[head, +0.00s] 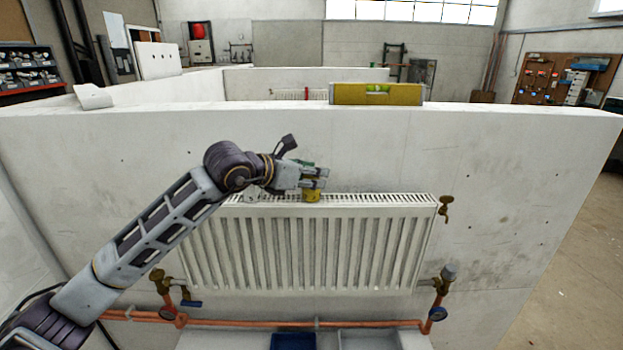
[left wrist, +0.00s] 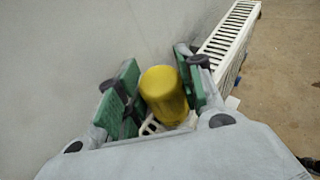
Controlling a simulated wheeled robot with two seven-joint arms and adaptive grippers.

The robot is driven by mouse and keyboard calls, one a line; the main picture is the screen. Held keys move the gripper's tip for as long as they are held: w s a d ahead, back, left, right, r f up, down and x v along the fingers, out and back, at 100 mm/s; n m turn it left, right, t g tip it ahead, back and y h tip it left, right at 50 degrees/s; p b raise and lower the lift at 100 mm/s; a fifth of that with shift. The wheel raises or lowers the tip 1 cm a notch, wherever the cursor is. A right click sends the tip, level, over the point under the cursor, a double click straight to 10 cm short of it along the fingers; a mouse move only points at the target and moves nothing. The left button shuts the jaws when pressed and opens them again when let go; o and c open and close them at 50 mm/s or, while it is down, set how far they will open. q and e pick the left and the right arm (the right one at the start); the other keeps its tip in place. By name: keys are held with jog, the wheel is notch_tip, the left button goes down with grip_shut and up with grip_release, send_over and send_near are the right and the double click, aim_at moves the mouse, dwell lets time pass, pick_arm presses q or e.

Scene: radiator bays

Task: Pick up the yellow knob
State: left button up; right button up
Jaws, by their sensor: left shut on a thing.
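The yellow knob (head: 312,196) is at the top edge of the white radiator (head: 310,245) in the head view, partly hidden by my fingers. My left gripper (head: 314,180) is shut on it, coming in from the left. In the left wrist view the yellow knob (left wrist: 163,93) sits between the green-padded fingers of my left gripper (left wrist: 160,92). Whether the knob touches the radiator top, I cannot tell. My right gripper is not in view.
A yellow spirit level (head: 376,94) lies on top of the low wall (head: 510,150). Brass valves (head: 445,207) and copper pipes (head: 250,322) surround the radiator. A blue bin (head: 293,341) is below. Bare wall is free right of the radiator.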

pick_arm(q)
notch_tip(320, 180, up, 8)
jog(key=shift+r+b, duration=0.2)
jog(key=shift+b, duration=0.1)
jog(key=shift+r, duration=0.65)
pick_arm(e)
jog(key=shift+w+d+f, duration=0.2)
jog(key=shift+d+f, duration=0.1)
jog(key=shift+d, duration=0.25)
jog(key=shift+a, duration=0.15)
